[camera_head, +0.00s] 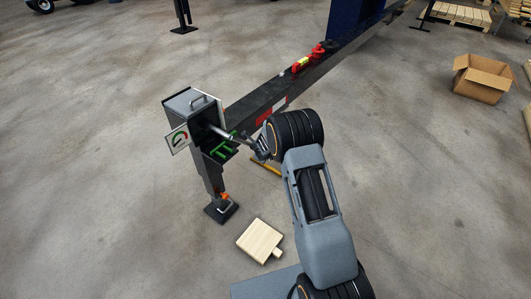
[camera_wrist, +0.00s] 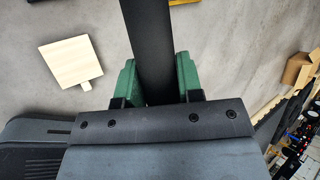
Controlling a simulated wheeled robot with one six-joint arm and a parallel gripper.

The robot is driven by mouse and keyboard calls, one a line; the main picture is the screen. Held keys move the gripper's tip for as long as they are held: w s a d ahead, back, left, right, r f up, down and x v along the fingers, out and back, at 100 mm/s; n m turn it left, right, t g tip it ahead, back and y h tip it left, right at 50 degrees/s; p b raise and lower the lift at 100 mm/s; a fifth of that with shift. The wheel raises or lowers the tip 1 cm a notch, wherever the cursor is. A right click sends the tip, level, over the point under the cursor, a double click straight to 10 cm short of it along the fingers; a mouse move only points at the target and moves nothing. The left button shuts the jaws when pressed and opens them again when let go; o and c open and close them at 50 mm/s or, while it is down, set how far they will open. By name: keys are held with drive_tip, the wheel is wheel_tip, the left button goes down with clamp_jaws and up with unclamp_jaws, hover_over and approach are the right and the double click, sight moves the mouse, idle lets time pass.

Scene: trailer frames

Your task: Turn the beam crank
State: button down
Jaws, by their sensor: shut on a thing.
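The dark post with a foot plate (camera_head: 220,209) stands upright at the end of the long trailer beam (camera_head: 258,102) in the head view. A grey crank rod (camera_head: 218,131) sticks out to the right from the post's top. My gripper (camera_head: 260,147) is at the right of the post, by the crank. In the wrist view the green fingers of my gripper (camera_wrist: 157,75) are shut on a dark crank handle (camera_wrist: 153,45), one finger on each side. The far end of the handle is out of the wrist view. The exact contact is too small to tell in the head view.
An open cardboard box (camera_head: 482,78) stands right.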

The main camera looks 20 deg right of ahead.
drive_tip(key=shift+a, duration=0.2)
drive_tip(key=c, duration=0.9)
unclamp_jaws()
drive_tip(key=shift+o, duration=0.6)
drive_tip(key=shift+d, duration=0.15)
drive_tip(key=shift+r, duration=0.1)
drive_tip(key=p+v, duration=0.2)
drive_tip(key=v, duration=1.1)
drive_tip(key=shift+s+r+p, duration=0.25)
drive_tip(key=shift+s+p, duration=0.05)
drive_tip(key=shift+p, duration=0.1)
